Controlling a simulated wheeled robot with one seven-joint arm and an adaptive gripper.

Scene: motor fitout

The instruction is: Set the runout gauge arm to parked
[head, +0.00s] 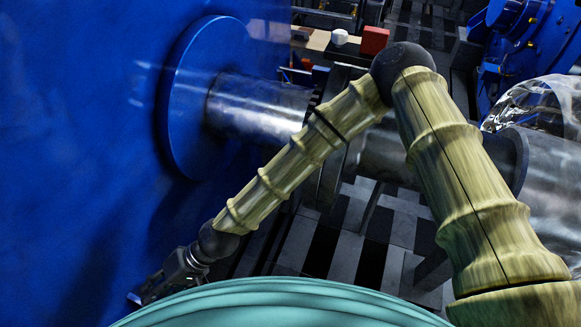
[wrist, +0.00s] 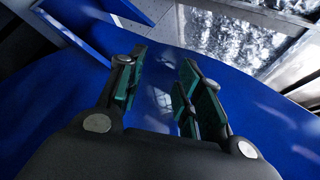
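My gripper (wrist: 163,70) shows in the wrist view with its two green-padded fingers apart and nothing between them. A blue surface lies beyond the fingers. In the head view my gripper (head: 150,292) is at the lower left, close to the large blue housing (head: 90,120), partly hidden by the teal body edge in front. I cannot make out the runout gauge arm for certain in either view. My arm hides part of the shaft and coupling area where small dark parts stand.
A bright steel shaft (head: 255,105) leaves a blue disc (head: 178,95) on the housing. A red box (head: 374,40) and a white cup (head: 340,37) stand on a bench behind. Clear wrapping (head: 545,105) lies over the right-hand machine.

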